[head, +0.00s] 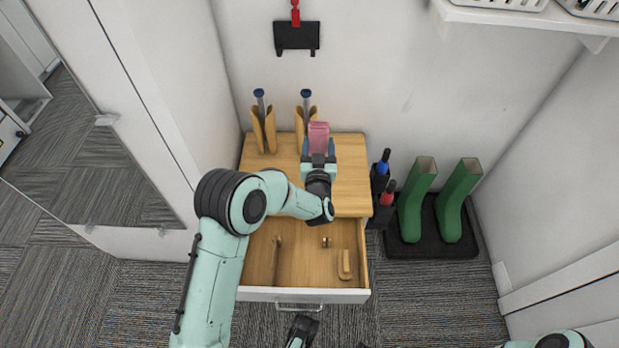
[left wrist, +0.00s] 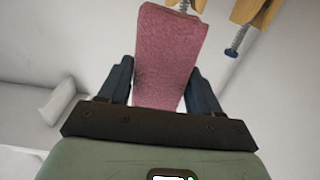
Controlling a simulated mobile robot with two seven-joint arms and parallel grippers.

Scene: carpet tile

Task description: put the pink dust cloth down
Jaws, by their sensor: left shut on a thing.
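The pink dust cloth (head: 319,133) is a folded, upright block above the back of the wooden cabinet top (head: 350,180). My left gripper (head: 318,150) is shut on the cloth, with a finger on either side of its lower part. In the left wrist view the cloth (left wrist: 170,55) rises between the two dark fingers. I cannot tell whether its hidden lower end touches the wood.
Two wooden holders with blue-topped rods (head: 263,128) (head: 307,115) stand at the back of the cabinet top. The drawer (head: 300,265) below is open, holding small wooden pieces. Green boots (head: 415,200) stand on a dark tray (head: 430,245) at right. The top's right part looks clear.

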